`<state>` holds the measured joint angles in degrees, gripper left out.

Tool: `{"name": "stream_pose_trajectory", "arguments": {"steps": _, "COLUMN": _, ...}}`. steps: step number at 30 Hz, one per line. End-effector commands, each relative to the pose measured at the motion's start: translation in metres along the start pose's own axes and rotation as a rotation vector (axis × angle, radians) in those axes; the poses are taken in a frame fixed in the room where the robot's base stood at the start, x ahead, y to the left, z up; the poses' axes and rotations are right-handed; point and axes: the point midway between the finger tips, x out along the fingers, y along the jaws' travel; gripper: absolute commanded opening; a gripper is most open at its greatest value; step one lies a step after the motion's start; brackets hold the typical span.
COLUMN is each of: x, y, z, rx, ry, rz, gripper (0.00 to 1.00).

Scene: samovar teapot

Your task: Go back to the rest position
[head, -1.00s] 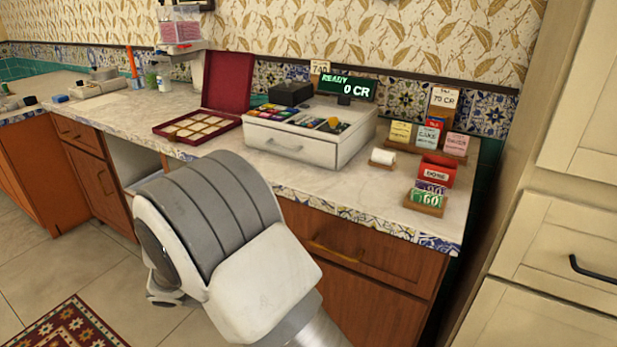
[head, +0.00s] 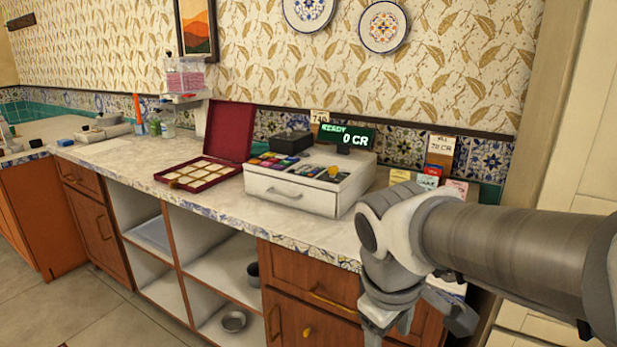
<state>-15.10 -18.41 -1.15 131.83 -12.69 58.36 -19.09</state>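My arm reaches in from the right edge, and its wrist (head: 400,230) is in front of the right part of the counter. My gripper (head: 413,318) hangs below the wrist, in front of the wooden drawers. The wrist and forearm hide the right end of the counter.
The counter (head: 115,158) holds a white cash register (head: 285,196) reading "READY 0 CR" and an open red case (head: 228,135) of tiles. Price cards (head: 441,150) show behind my wrist. The floor (head: 95,310) at lower left is clear.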

Motion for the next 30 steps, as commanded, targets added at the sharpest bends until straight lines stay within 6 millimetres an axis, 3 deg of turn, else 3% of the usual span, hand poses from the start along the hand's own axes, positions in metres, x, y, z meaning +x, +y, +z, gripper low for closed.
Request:
{"name": "stream_pose_trajectory", "arguments": {"steps": 6, "x": -0.023, "y": 0.000, "z": 0.034, "rx": 0.377, "ry": 0.175, "rz": -0.011, "gripper": 0.66}}
{"name": "stream_pose_trajectory", "arguments": {"steps": 14, "x": -0.038, "y": -0.005, "z": 0.059, "rx": 0.721, "ry": 0.344, "rz": -0.026, "gripper": 0.66}}
{"name": "stream_pose_trajectory", "arguments": {"steps": 15, "x": -0.055, "y": -0.001, "z": 0.056, "rx": 0.722, "ry": 0.341, "rz": -0.029, "gripper": 0.66}}
{"name": "stream_pose_trajectory", "arguments": {"steps": 23, "x": -0.112, "y": 0.012, "z": 0.052, "rx": 0.711, "ry": 0.335, "rz": -0.030, "gripper": 0.66}}
{"name": "stream_pose_trajectory", "arguments": {"steps": 30, "x": -0.173, "y": 0.026, "z": 0.048, "rx": 0.709, "ry": 0.334, "rz": -0.030, "gripper": 0.66}}
